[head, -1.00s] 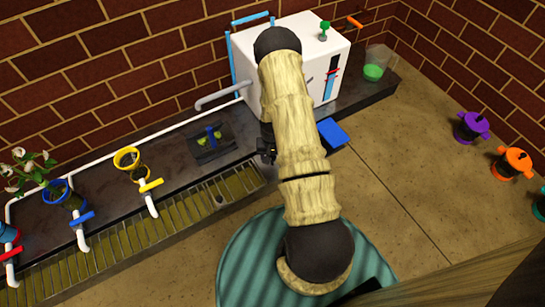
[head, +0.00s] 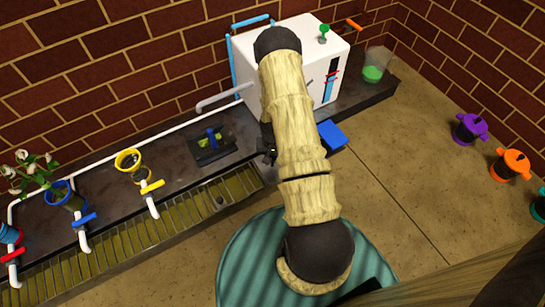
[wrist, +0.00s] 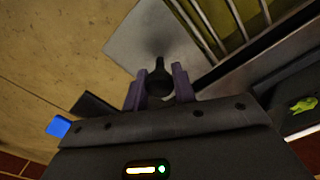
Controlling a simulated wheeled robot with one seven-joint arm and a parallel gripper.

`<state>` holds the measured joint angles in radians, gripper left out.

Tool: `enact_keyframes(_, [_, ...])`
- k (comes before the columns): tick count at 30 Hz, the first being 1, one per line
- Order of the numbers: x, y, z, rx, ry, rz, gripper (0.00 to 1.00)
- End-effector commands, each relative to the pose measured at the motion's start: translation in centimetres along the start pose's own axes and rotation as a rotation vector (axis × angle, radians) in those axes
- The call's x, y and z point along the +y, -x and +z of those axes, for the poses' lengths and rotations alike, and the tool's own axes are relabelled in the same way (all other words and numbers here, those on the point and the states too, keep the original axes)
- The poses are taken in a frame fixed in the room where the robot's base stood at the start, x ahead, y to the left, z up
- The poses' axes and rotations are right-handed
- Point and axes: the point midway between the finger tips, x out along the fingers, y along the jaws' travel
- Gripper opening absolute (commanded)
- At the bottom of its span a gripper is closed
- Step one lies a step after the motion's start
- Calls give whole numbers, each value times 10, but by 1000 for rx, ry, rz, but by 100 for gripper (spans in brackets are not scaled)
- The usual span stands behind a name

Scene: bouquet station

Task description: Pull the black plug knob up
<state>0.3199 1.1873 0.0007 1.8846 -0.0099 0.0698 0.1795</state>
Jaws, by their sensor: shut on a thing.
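My gripper (wrist: 158,90) is shut on the black plug knob (wrist: 158,72) in the wrist view, with one dark finger on each side of it. The knob stands up from a flat grey plate (wrist: 135,42) beside the slatted grate. In the head view my gripper (head: 268,148) shows only in part beside my arm, and the knob is hidden there. I cannot tell how far the knob is raised.
A slatted drain (head: 150,225) runs along the dark counter (head: 110,185). A small basin (head: 214,150) holds something green. Blue (head: 62,192) and yellow (head: 130,160) ringed vessels stand left. A white machine (head: 325,60) stands behind; a blue block (head: 332,134) lies right of my arm.

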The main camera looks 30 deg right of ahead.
Motion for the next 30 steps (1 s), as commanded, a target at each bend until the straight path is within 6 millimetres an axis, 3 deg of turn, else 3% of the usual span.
enact_keyframes(24, [0, 21, 0, 1, 0, 0, 14])
enact_keyframes(25, [0, 21, 0, 1, 0, 0, 28])
enact_keyframes(27, [0, 20, 0, 1, 0, 0, 42])
enact_keyframes(28, [0, 20, 0, 1, 0, 0, 48])
enact_keyframes(30, [0, 20, 0, 1, 0, 0, 51])
